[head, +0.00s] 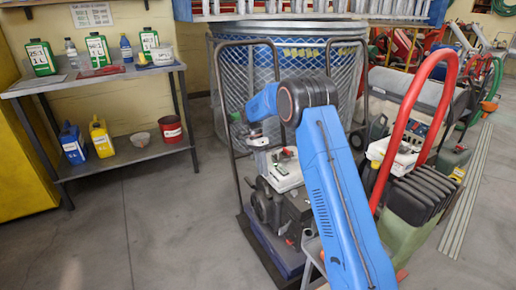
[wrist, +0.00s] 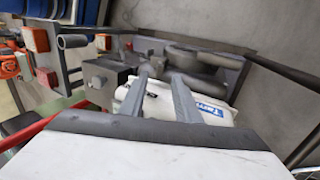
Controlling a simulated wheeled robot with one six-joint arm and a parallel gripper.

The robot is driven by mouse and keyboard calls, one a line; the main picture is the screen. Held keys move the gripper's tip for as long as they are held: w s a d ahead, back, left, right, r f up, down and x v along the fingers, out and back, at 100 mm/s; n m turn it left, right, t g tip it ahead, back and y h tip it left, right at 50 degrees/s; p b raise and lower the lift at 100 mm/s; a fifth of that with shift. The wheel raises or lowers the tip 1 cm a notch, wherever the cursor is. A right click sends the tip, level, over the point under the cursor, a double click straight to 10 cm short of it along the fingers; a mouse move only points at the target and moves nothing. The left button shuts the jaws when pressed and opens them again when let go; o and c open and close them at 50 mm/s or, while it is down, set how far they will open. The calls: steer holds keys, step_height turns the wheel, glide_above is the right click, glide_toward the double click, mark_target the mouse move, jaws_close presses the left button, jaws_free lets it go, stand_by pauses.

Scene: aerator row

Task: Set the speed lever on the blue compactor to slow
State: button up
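The compactor (head: 292,205) stands right of the shelf, with a dark blue base, a grey engine and a white top with a red part. My blue arm crosses in front and hides its right side. In the wrist view, the compactor's white housing (wrist: 215,110) carries a blue-lettered label, with grey engine parts beyond. My gripper (wrist: 160,80) has its two grey fingers apart over this housing, with nothing seen held between them. Whether they touch it is unclear. I cannot make out the speed lever or its setting; the fingers may cover part of it.
A compactor with a red handle (head: 416,95) and green body stands close on the right. The compactor's dark handle frame (head: 236,120) rises beside my arm. A metal shelf (head: 120,160) holds bottles at left. Floor is clear at front left.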

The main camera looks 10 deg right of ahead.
steer(key=v, duration=1.2)
steer(key=shift+r, duration=0.3)
steer(key=shift+w+a, duration=0.1)
steer(key=s+d+r+n+t, duration=0.2)
steer(key=s+r, duration=0.4)
steer(key=s, duration=0.3)
steer(key=s+d+r+n+t+y, duration=0.1)
steer(key=s+d+r+n, duration=0.2)
steer(key=s+r, duration=0.5)
steer(key=s+d+r+n+t, duration=0.2)
steer(key=s+r, duration=0.2)
steer(key=s, duration=0.7)
steer(key=s+d+f+n+t, duration=0.1)
steer(key=s+f+n+t, duration=0.1)
steer(key=s, duration=1.2)
steer(key=s+d+f+n+t, duration=0.2)
steer(key=s+f+n, duration=0.3)
steer(key=s, duration=1)
step_height(320, 180, down, 2)
steer(key=shift+f, duration=0.2)
